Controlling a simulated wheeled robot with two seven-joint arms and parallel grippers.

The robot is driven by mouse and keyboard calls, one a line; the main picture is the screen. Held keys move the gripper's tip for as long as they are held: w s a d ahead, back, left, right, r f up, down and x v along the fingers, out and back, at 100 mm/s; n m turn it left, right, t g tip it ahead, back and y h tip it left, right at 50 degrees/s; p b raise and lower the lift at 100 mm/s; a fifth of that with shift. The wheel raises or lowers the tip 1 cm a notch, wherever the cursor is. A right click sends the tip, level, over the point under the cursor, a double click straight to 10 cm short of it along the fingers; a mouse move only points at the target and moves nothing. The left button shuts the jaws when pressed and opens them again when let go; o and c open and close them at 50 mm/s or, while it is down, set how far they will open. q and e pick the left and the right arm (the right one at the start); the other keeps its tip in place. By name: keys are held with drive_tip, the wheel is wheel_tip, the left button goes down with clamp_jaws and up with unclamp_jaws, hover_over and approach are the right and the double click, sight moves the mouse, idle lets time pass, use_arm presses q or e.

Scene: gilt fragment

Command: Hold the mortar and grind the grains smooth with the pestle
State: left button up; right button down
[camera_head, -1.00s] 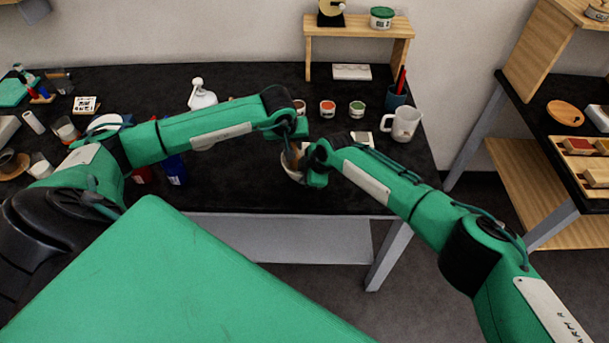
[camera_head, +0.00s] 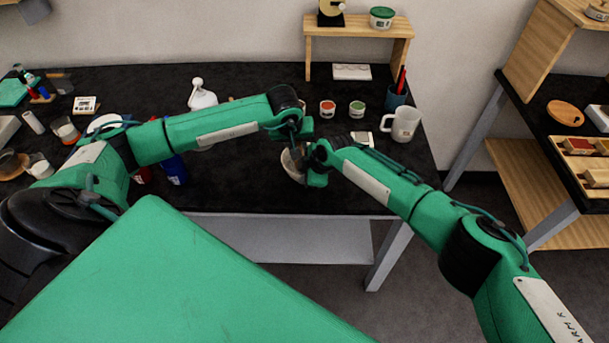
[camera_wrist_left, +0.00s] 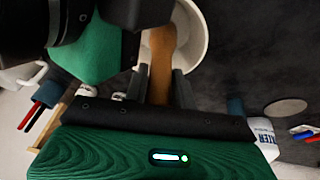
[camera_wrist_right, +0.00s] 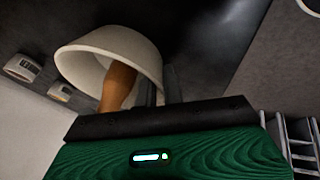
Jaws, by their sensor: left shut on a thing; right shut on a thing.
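The mortar (camera_head: 289,165) is a pale bowl near the front edge of the black table, mostly hidden behind my grippers. It shows as a white bowl in the left wrist view (camera_wrist_left: 191,57) and the right wrist view (camera_wrist_right: 135,50), where it looks tilted. The brown wooden pestle (camera_wrist_left: 162,50) has its lower end inside the bowl, also in the right wrist view (camera_wrist_right: 117,88). My left gripper (camera_wrist_left: 159,88) is shut on the pestle above the mortar. My right gripper (camera_wrist_right: 159,92) is shut on the mortar's wall at the right. The grains are not visible.
Small jars (camera_head: 327,107), a white mug (camera_head: 402,124) and a blue pen cup (camera_head: 396,97) stand behind and right of the mortar. A white bottle (camera_head: 201,97) and a blue bottle (camera_head: 174,169) are at the left. The front table edge is close.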

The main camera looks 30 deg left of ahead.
use_arm(q)
drive_tip(key=shift+w+a+f, duration=0.1)
drive_tip(key=shift+w+a, duration=0.1)
drive_tip(key=shift+a, duration=0.25)
drive_tip(key=shift+s, duration=0.15)
drive_tip(key=shift+s+d, duration=0.2)
drive_tip(key=shift+s, duration=0.65)
drive_tip(key=shift+w+d, duration=0.6)
drive_tip(key=shift+w, duration=0.25)
drive_tip(key=shift+s+a+r, duration=0.15)
drive_tip(key=shift+a+r, duration=0.1)
drive_tip(key=shift+r, duration=0.4)
drive_tip(key=shift+s+a+r, duration=0.1)
drive_tip(key=shift+a+r, duration=0.1)
drive_tip(key=shift+r, duration=0.45)
